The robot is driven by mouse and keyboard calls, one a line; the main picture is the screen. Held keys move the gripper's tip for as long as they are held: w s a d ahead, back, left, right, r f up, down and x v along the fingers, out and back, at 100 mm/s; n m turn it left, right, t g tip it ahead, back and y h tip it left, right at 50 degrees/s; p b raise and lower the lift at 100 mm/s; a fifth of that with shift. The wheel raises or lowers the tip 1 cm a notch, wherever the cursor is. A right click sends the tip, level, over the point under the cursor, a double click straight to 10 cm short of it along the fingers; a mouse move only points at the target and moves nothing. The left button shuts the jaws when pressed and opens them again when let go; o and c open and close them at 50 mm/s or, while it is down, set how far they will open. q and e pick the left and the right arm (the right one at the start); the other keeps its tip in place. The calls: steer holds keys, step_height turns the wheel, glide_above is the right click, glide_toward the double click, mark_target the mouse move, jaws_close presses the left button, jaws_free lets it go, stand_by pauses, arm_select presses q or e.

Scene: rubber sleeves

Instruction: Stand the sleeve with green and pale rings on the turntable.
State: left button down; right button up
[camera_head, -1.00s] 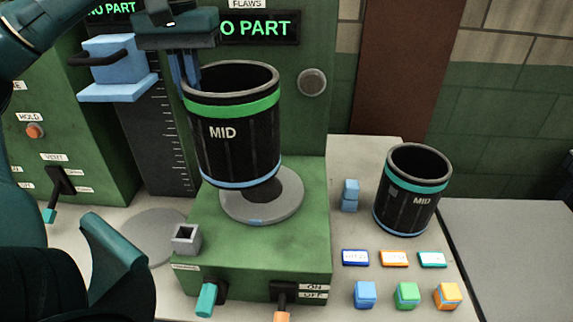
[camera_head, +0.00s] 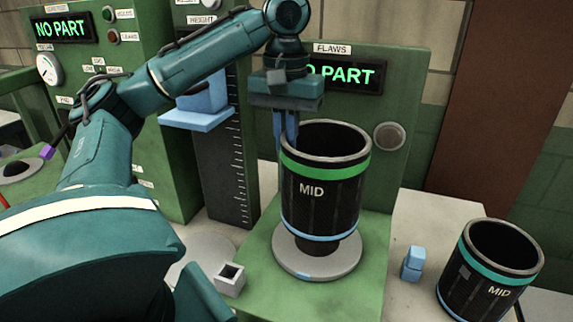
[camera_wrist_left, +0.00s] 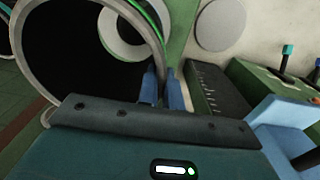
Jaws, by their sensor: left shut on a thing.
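The black sleeve (camera_head: 323,205) marked MID has a green ring near its top and a pale blue ring at its bottom. My left gripper (camera_head: 286,140) is shut on the left side of its rim, from above. The sleeve is upright over the grey turntable (camera_head: 290,262), roughly centred. Its lower edge looks slightly above the disc, with a dark area between them; exact contact is hard to tell. In the left wrist view, the fingers (camera_wrist_left: 162,88) pinch the rim, and the dark sleeve mouth (camera_wrist_left: 60,45) fills the left. My right gripper is not in view.
A green panel reading NO PART (camera_head: 385,150) rises behind the turntable. A height gauge with a blue carriage (camera_head: 200,115) stands left. A small grey square socket (camera_head: 230,281) sits in front.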

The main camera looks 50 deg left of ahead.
arm_select(q)
steer(key=shift+f, duration=3.05)
steer(key=c, duration=1.6)
jaws_free()
steer(key=shift+o, duration=0.2)
steer(key=shift+r, duration=6.1)
